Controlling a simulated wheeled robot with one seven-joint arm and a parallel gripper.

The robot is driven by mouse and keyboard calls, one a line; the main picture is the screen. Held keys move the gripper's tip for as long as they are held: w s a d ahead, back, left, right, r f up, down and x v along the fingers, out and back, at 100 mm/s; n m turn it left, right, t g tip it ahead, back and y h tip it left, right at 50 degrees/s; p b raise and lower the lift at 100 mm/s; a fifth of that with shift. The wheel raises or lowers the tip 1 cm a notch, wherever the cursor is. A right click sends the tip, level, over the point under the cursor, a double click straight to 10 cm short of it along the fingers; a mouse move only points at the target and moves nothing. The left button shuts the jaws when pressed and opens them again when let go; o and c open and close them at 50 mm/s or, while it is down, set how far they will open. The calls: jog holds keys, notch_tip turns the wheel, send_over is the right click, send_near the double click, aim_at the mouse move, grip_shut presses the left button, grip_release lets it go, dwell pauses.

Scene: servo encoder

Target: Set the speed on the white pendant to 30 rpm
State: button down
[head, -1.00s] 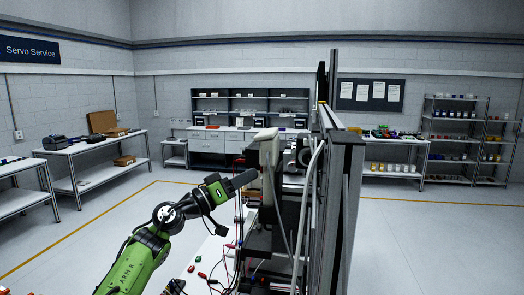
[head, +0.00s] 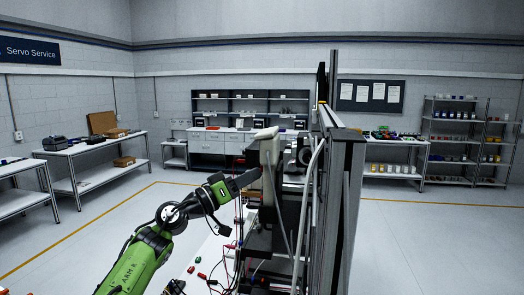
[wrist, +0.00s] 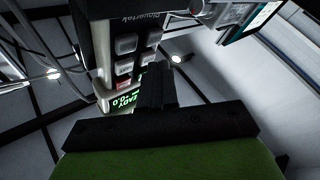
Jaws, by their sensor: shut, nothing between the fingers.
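The white pendant (head: 268,153) hangs on the near side of the tall frame in the head view, seen edge-on, so its face is hidden there. In the wrist view the pendant (wrist: 104,96) shows a dark face with several pale grey buttons (wrist: 126,43) and a green-lit display (wrist: 126,101). The display text is upside down and partly covered; it seems to end in "EADY" with "0.0", and I cannot read it fully. My gripper (head: 257,172) is shut and empty, its fingertips (wrist: 156,72) at the pendant's face beside the buttons. I cannot tell if they touch.
The tall grey frame (head: 345,190) stands right of the pendant, with a pale cable (head: 308,195) beside it. Red and black leads (head: 228,262) and small parts lie on the white bench top below. Open floor (head: 95,235) is at the left.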

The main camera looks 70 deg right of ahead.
jog(key=shift+s, duration=0.25)
jog(key=shift+w, duration=0.1)
jog(key=shift+w+p, duration=0.35)
jog(key=shift+w, duration=0.15)
jog(key=shift+a, duration=0.1)
jog(key=w+p, duration=0.1)
jog(key=w, duration=0.1)
jog(key=w+p, duration=0.2)
jog(key=w+a+p, duration=0.1)
jog(key=w+p, duration=0.1)
dwell(0.7)
dwell(0.3)
